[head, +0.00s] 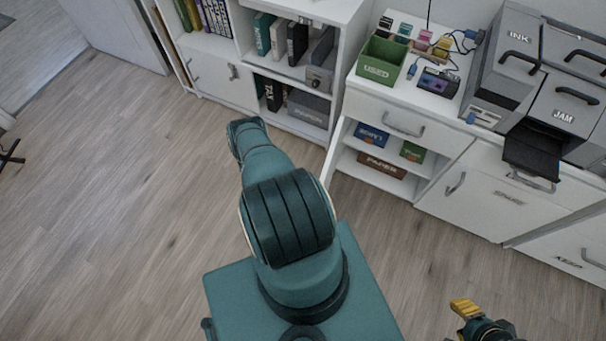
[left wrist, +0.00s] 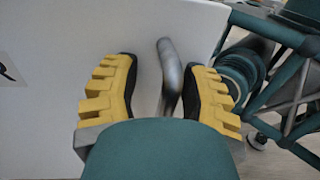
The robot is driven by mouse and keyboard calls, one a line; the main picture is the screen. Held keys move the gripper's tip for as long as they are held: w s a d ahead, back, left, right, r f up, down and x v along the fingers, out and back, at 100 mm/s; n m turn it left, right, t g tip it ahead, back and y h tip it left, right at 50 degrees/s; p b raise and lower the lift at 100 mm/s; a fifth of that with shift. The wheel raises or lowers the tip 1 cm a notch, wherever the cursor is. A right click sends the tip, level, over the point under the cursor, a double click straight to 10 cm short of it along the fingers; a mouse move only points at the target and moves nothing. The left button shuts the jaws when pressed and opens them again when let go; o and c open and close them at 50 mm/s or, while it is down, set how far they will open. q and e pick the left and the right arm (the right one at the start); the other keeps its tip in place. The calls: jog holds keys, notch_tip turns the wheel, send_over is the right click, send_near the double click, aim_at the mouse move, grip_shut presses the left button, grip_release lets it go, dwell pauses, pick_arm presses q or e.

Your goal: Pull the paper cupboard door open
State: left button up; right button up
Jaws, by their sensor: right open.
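In the head view, a white door (head: 331,158) stands swung out at the left side of the open cupboard under the counter, seen nearly edge-on. The cupboard holds a box labelled PAPER (head: 382,167). In the left wrist view, a grey bar handle (left wrist: 170,75) stands out from a white panel (left wrist: 150,28). My left gripper (left wrist: 160,92) is open around this handle, which is closer to the right finger, with a gap to the left finger. The left gripper is hidden in the head view. My right gripper (head: 468,312) is open and empty above the floor, away from the cupboard.
The counter above holds a green USED bin (head: 381,60) and small cartridges. Right of the cupboard are a SPARE door (head: 508,197) and a grey machine (head: 565,95). An open shelf of binders (head: 297,42) stands left.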

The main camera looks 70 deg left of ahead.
pick_arm(q)
jog(key=shift+s, duration=0.2)
jog(key=shift+s+a, duration=0.2)
jog(key=shift+a, duration=0.05)
jog(key=v, duration=1.1)
